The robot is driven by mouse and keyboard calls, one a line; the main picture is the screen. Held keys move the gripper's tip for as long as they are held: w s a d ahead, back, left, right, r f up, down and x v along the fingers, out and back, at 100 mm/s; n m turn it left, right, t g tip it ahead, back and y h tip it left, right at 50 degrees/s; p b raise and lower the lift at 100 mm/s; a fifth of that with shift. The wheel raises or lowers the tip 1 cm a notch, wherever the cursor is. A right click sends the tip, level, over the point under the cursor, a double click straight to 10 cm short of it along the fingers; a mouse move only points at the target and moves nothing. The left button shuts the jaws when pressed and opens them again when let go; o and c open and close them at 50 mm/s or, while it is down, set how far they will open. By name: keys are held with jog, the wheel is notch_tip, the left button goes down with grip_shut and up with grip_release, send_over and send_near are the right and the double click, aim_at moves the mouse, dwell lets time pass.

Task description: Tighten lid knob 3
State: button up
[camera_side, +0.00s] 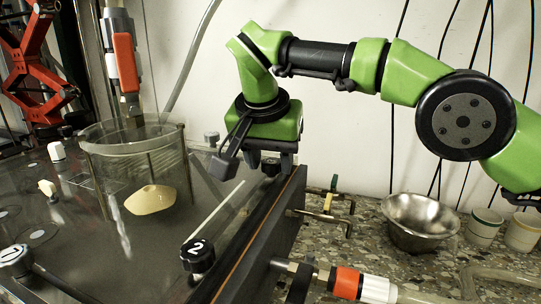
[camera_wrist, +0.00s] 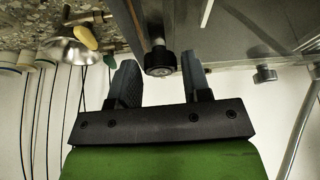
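A black knob (camera_wrist: 160,62) with a ridged rim stands at the tank lid's corner; its number does not show. It also shows in the side view (camera_side: 271,167), partly hidden by my gripper (camera_side: 270,163). My gripper (camera_wrist: 160,78) is open. In the wrist view its two fingers stand on either side of the knob, with a gap on each side. The knob lies around the fingertips, and I cannot tell how deep between them it is. A black knob marked 2 (camera_side: 198,256) stands at the near lid edge, and a knob marked 1 (camera_side: 15,258) at the lower left.
A clear cylinder (camera_side: 135,165) with a sand-coloured mound (camera_side: 150,200) stands on the lid. Valves and an orange-white hose fitting (camera_side: 350,283) stick out on the right. A metal bowl (camera_side: 420,218) and cups (camera_side: 484,227) stand on the speckled counter. A small metal knob (camera_wrist: 264,75) is nearby.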

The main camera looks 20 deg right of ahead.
jog(key=shift+o, duration=0.9)
jog(key=shift+r, duration=0.1)
jog(key=shift+s+a+r, duration=0.1)
jog(key=shift+a+r, duration=0.05)
jog(key=shift+r, duration=0.3)
jog(key=shift+s+a+r, duration=0.1)
jog(key=shift+s+a, duration=0.1)
jog(key=shift+s, duration=0.05)
jog(key=s+a, duration=0.2)
jog(key=s, duration=0.1)
jog(key=s+a, duration=0.5)
jog(key=s, duration=0.1)
jog(key=shift+a, duration=0.15)
